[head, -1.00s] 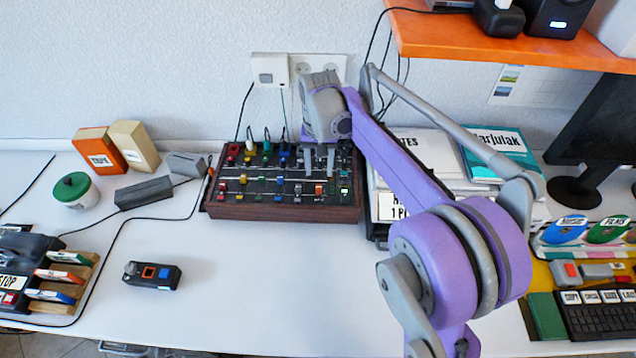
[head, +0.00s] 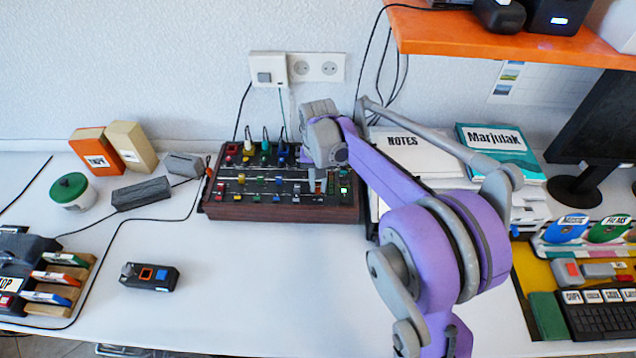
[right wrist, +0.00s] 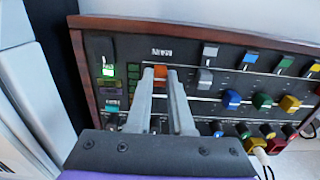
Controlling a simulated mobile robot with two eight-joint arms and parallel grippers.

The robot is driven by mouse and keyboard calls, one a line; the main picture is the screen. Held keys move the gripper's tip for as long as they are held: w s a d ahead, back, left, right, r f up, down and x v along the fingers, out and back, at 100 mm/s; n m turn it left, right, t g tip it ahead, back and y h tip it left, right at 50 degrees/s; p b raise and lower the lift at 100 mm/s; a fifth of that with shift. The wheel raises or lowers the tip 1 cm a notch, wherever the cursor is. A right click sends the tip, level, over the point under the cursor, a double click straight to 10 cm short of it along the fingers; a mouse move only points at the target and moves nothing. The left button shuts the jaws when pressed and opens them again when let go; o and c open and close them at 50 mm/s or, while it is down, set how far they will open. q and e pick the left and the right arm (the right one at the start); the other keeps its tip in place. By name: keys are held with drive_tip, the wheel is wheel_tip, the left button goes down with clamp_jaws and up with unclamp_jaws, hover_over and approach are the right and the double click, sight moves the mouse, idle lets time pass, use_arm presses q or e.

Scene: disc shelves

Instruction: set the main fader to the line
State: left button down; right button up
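The mixer (head: 280,211) is a dark panel in a wooden case against the wall. Its main fader (right wrist: 160,73) has an orange cap, under a printed label in the right wrist view. My right gripper (right wrist: 160,75) reaches down to the panel, one finger on each side of this cap, and appears shut on it. The gripper also shows in the head view (head: 319,186), over the right part of the panel. A pale line (right wrist: 207,98) runs across the panel; the fingers hide part of it near the main fader's slot. My left gripper is not in view.
Other faders with coloured caps, such as a blue one (right wrist: 231,99), stand beside the main fader. A green-lit button (right wrist: 88,62) lies on its other side. A stack with a notes folder (head: 405,150) stands right of the mixer.

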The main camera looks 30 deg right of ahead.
clamp_jaws()
idle(1.0)
drive_tip(key=shift+w+d, duration=0.55)
drive_tip(key=shift+w, duration=0.3)
drive_tip(key=shift+w+d, duration=0.5)
drive_tip(key=shift+w, duration=0.35)
drive_tip(key=o, duration=0.7)
unclamp_jaws()
drive_tip(key=shift+c, duration=0.2)
drive_tip(key=shift+r, duration=0.15)
